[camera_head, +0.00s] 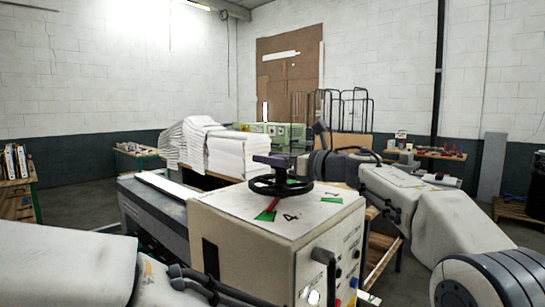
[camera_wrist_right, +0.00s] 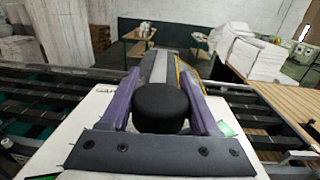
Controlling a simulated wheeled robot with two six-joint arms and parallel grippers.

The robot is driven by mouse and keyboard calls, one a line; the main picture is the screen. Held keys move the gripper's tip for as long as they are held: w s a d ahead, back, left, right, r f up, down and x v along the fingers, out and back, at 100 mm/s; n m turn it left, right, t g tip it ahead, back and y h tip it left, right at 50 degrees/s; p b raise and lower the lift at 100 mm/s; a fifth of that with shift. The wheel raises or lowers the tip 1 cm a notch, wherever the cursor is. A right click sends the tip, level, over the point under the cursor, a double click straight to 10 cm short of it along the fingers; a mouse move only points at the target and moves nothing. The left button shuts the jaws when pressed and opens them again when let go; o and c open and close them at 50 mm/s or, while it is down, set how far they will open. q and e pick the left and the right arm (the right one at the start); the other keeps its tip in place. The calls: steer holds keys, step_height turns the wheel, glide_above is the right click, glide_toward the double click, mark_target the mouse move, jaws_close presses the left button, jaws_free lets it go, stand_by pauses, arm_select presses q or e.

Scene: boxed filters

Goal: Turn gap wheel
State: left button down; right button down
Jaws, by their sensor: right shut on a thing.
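The gap wheel (camera_head: 268,190) is a black handwheel lying flat on top of a cream machine box (camera_head: 240,235). A red pointer (camera_head: 272,204) shows under its rim, beside green marks and a printed 4 on the white top plate (camera_head: 235,203). My right gripper (camera_head: 275,160) is over the wheel, its arm coming in from the right. In the right wrist view its two purple fingers (camera_wrist_right: 160,95) stand on either side of a round black knob (camera_wrist_right: 160,106), shut on it. My left arm shows at the lower left; its fingers are not seen.
The box front carries labels, coloured buttons and a dark lever (camera_head: 325,265). White paper stacks (camera_head: 235,153) stand behind. Wire cages (camera_head: 340,108) are at the back, and a workbench with items (camera_head: 425,153) is at the right.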

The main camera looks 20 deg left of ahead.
steer(key=shift+r, duration=0.1)
steer(key=shift+c, duration=0.6)
jaws_free()
steer(key=b, duration=0.5)
glide_above(308, 186)
steer(key=shift+w+a+f, duration=0.15)
steer(key=shift+a+f, duration=0.05)
steer(key=shift+a, duration=0.15)
steer(key=shift+d+r, duration=0.1)
steer(key=shift+d, duration=0.3)
steer(key=shift+s, duration=0.2)
